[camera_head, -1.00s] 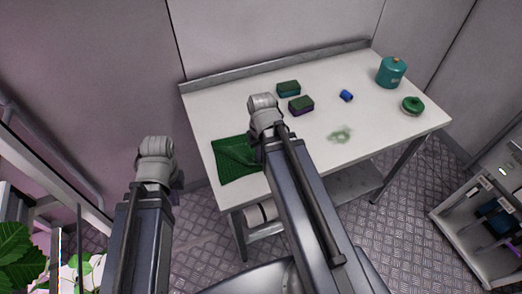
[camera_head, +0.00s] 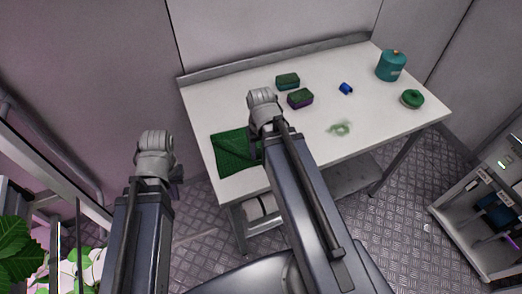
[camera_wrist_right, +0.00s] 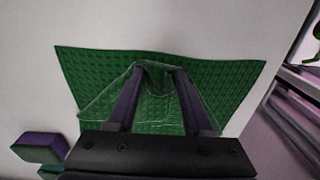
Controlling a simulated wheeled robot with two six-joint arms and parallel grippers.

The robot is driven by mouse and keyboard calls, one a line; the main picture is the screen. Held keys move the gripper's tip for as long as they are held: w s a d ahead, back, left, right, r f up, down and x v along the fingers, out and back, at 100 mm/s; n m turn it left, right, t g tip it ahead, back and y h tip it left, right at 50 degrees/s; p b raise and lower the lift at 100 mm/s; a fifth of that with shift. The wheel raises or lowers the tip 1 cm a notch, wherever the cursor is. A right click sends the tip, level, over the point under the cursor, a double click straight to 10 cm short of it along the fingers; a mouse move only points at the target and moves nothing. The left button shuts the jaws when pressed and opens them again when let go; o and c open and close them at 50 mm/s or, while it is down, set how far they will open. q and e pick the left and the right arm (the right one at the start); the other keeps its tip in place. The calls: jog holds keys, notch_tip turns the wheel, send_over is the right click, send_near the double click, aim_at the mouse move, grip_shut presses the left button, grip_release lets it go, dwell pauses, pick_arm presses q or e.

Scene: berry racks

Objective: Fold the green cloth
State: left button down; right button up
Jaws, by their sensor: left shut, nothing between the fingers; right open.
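The green cloth (camera_head: 230,153) lies at the table's near-left corner. In the right wrist view the cloth (camera_wrist_right: 90,72) is spread out, with a paler flap lying over its middle and a small raised fold between the fingertips. My right gripper (camera_wrist_right: 156,74) is open over the cloth, its two purple fingers on either side of that fold. In the head view my right gripper (camera_head: 256,150) is at the cloth's right side, partly hidden by its own arm. My left gripper (camera_head: 177,184) is shut and empty, off the table to the left of the cloth.
Two sponges (camera_head: 288,81) (camera_head: 300,98) lie on the white table (camera_head: 225,98) behind my right arm. The table's middle is mostly clear.

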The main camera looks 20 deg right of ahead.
jog(key=o, duration=0.8)
jog(key=shift+c, duration=0.2)
